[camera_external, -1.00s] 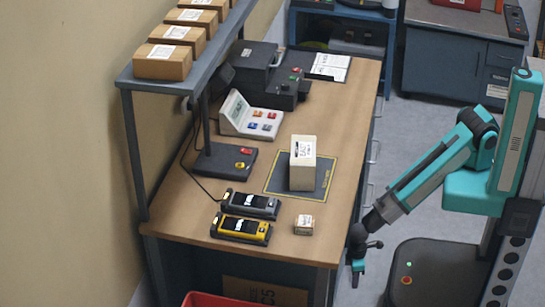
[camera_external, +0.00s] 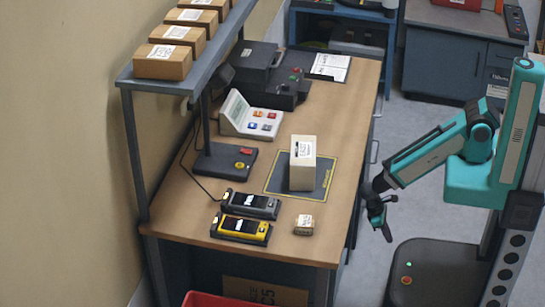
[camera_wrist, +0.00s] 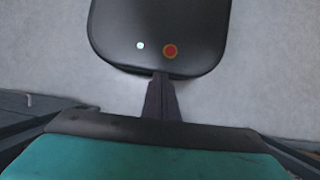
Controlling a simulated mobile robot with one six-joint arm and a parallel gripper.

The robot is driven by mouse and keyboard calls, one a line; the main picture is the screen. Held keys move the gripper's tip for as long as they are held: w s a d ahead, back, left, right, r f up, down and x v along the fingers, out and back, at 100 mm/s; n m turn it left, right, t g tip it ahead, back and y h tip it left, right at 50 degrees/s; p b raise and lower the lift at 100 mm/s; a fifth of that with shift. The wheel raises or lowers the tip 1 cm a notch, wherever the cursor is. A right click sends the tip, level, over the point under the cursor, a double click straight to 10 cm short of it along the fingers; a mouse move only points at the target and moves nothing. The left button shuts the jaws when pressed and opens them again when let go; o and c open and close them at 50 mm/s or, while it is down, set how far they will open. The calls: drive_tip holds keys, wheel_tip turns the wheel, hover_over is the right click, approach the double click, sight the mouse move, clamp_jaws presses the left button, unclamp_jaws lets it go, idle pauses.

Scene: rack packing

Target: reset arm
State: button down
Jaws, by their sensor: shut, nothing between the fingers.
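My gripper (camera_external: 385,228) hangs pointing down beside the right edge of the workbench (camera_external: 339,190), out over the floor and my own base. Its fingers are together with nothing between them. In the wrist view my gripper (camera_wrist: 161,90) shows as a dark narrow shape at the middle, in front of my dark base with its red button. My teal arm reaches left from its column, with the elbow bent.
The bench holds a tall box (camera_external: 303,163) on a yellow-bordered mat (camera_external: 322,188), a small box (camera_external: 304,225), a yellow scanner-like device (camera_external: 241,229) and a grey one (camera_external: 251,204). Cartons stand on the shelf (camera_external: 200,75). A red bin (camera_external: 205,299) is below.

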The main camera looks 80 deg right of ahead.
drive_tip(key=s+d, duration=0.1)
drive_tip(key=s+d+r, duration=0.1)
drive_tip(key=shift+s+d+g, duration=0.2)
drive_tip(key=shift+s+g, duration=0.1)
drive_tip(key=shift+g, duration=0.1)
